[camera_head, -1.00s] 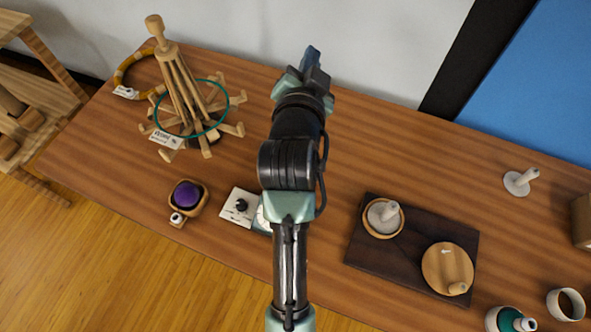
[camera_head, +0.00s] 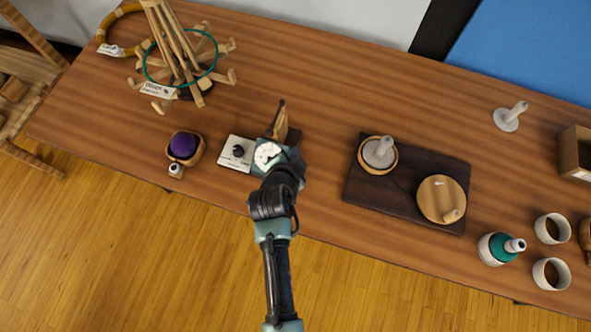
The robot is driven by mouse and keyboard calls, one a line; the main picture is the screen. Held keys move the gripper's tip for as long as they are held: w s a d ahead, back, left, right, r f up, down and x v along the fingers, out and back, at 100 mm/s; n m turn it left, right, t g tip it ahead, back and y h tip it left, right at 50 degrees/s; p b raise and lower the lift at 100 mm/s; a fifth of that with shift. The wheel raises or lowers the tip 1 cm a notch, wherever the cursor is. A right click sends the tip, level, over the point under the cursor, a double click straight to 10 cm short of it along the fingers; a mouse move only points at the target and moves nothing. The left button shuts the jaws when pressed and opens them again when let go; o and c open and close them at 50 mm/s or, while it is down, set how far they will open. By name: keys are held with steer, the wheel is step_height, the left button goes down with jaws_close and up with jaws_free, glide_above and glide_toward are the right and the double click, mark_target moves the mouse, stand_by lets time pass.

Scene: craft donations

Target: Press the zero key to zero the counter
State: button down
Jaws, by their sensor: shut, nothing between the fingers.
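A small teal device with a round white dial face (camera_head: 267,154) stands near the table's front edge. It looks like the counter, but its zero key cannot be made out. My gripper (camera_head: 289,160) is shut and empty, low at the right side of the dial and overlapping the device in the picture. Its fingertips are mostly hidden, and I cannot tell whether they touch anything. A white square plate with a black knob (camera_head: 238,151) lies just left of the dial.
A wooden bowl with a purple ball (camera_head: 182,147) is at left, with a wooden rack (camera_head: 176,55) behind it. An upright wooden piece (camera_head: 281,121) stands close behind my gripper. A dark board (camera_head: 378,190) carries wooden items at right. The back middle of the table is clear.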

steer(key=shift+w+f, duration=0.1)
step_height(320, 180, down, 9)
steer(key=b, duration=0.7)
steer(key=shift+r+b, duration=0.2)
steer(key=shift+b, duration=0.15)
stand_by(1.6)
steer(key=shift+f+b, duration=0.4)
steer(key=shift+f+b, duration=0.45)
steer(key=shift+f, duration=0.05)
stand_by(0.5)
stand_by(0.4)
steer(key=shift+r+p, duration=0.75)
steer(key=shift+r, duration=0.15)
steer(key=shift+r, duration=0.1)
